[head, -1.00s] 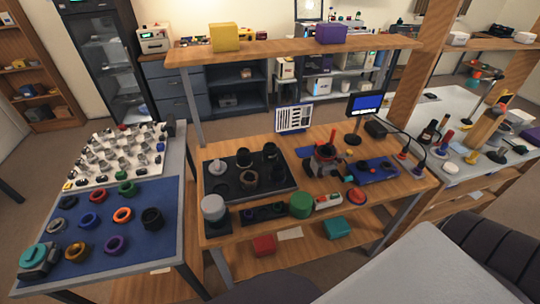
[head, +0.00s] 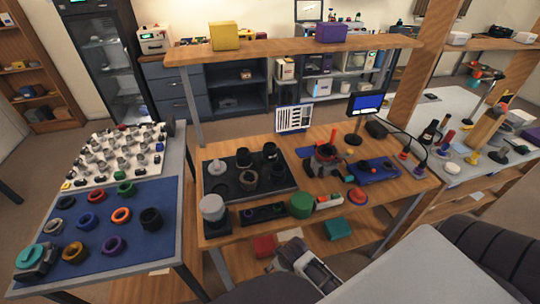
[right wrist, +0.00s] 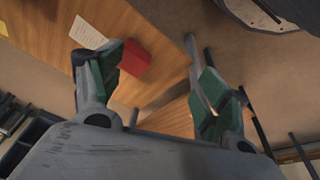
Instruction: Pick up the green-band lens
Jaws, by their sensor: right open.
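A lens-like ring with a green band (head: 125,188) lies on the blue mat (head: 180,190) on the left table. Several dark lenses (head: 249,178) stand in a black tray (head: 215,187) on the middle bench; I see no clear green band on them. My right gripper (head: 281,253) is at the bottom middle of the head view, in front of the bench's edge and far from the green ring. In the right wrist view its two green-padded fingers (right wrist: 155,82) are spread with nothing between them. My left gripper is not in view.
A red box (head: 264,246) and a teal box (head: 337,229) lie on the lower shelf near my right gripper. A high shelf (head: 290,48) spans the bench's back.

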